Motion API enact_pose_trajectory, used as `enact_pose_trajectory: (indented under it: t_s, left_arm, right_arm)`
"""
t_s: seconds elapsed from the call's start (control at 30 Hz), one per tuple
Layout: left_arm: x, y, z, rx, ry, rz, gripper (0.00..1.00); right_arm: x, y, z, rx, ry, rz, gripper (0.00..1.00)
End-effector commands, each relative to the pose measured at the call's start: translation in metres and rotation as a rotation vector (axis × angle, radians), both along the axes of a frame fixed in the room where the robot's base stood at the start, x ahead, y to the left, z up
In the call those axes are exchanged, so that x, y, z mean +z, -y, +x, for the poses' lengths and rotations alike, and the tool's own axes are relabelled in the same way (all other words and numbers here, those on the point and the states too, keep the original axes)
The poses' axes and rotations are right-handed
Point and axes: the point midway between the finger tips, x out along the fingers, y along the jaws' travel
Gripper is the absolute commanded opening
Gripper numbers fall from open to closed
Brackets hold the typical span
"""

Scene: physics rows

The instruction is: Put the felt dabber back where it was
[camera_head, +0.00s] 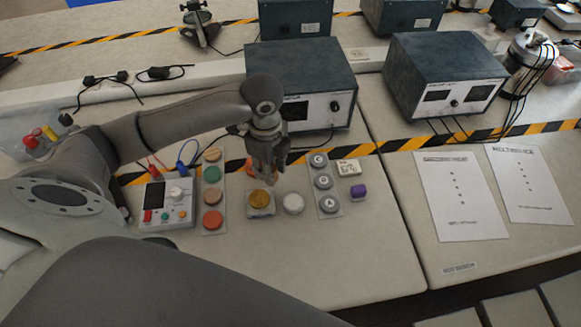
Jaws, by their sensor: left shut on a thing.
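My left gripper (268,172) points down over the bench, just behind a gold round disc (260,199) on a small pale square base. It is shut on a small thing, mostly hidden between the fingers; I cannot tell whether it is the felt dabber. An orange round thing (251,165) shows partly behind the gripper; I cannot tell whether they touch. A white round piece (293,204) lies right of the gold disc. I cannot pick out the felt dabber with certainty. My right gripper is not in view.
Left are a strip of coloured discs (213,173) and a meter box (155,216). Right are a strip of lettered grey discs (323,182), a white labelled block (348,167) and a purple block (358,191). A power supply (305,80) stands behind. The front bench is clear.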

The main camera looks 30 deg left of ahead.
Motion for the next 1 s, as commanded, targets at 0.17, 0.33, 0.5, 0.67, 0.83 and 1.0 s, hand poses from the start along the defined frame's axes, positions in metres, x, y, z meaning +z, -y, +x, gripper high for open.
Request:
enact_pose_trajectory:
  t_s: [0.17, 0.33, 0.5, 0.67, 0.83, 1.0]
  left_arm:
    - [-0.014, 0.005, 0.036, 0.001, -0.002, -0.002, 0.10]
    - [-0.044, 0.007, 0.060, 0.002, -0.003, -0.002, 0.10]
    - [-0.063, 0.008, 0.076, 0.002, -0.001, 0.000, 0.10]
    - [-0.070, 0.008, 0.081, 0.001, -0.001, -0.001, 0.10]
    - [-0.091, 0.009, 0.085, 0.001, -0.004, 0.000, 0.10]
    - [-0.106, 0.008, 0.085, 0.000, 0.000, 0.001, 0.10]
  right_arm:
    - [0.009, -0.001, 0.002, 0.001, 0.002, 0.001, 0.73]
    - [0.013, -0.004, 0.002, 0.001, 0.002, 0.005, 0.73]
    - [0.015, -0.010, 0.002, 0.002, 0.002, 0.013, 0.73]
    - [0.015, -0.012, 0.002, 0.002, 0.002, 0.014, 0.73]
    - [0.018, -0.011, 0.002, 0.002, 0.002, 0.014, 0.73]
    - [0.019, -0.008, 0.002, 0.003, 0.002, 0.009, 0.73]
